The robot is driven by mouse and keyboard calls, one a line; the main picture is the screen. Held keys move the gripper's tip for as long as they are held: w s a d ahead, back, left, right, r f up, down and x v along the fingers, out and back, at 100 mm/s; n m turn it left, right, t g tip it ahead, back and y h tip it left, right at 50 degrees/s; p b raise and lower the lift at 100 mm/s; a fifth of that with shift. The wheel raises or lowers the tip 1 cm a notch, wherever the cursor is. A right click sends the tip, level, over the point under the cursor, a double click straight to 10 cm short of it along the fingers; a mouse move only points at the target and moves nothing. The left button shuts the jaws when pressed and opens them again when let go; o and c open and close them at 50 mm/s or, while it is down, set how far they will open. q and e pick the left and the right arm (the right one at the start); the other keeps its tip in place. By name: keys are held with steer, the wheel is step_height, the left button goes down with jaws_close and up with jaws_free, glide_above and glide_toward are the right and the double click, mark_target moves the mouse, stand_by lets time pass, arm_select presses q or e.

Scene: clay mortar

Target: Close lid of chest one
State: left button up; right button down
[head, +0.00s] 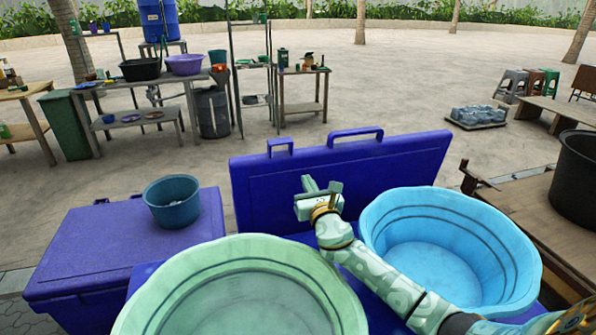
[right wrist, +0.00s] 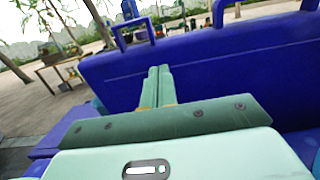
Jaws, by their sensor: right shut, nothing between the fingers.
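A blue chest has its lid (head: 400,160) raised and standing upright behind two basins. The lid has two handles on its top edge and fills much of the right wrist view (right wrist: 225,70). My right gripper (head: 310,185) is in front of the lid's inner face, left of its middle. Its fingers (right wrist: 157,86) are shut together, empty, and point toward the lid. I cannot tell whether they touch it. The chest body is mostly hidden by the basins and my right arm. My left gripper is not in view.
A green basin (head: 250,250) and a light blue basin (head: 440,235) stand on either side of my right arm. A second blue chest (head: 85,250), shut, carries a teal bucket (head: 172,203) at left. A wooden table with a dark pot (head: 578,180) is at right.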

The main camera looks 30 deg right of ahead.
mark_target(296, 160)
steer(key=b+x, duration=0.1)
steer(key=x, duration=0.1)
steer(key=b+x, duration=0.1)
steer(key=x, duration=0.1)
steer(key=b+x, duration=0.1)
steer(key=x, duration=0.2)
steer(key=shift+w+f, duration=0.1)
steer(key=shift+f, duration=0.15)
steer(key=shift+w+d+r, duration=0.15)
steer(key=shift+w+r, duration=0.05)
steer(key=shift+w, duration=0.25)
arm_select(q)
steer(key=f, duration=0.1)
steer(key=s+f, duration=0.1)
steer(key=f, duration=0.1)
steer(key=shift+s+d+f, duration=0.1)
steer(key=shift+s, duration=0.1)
arm_select(e)
steer(key=shift+r, duration=0.1)
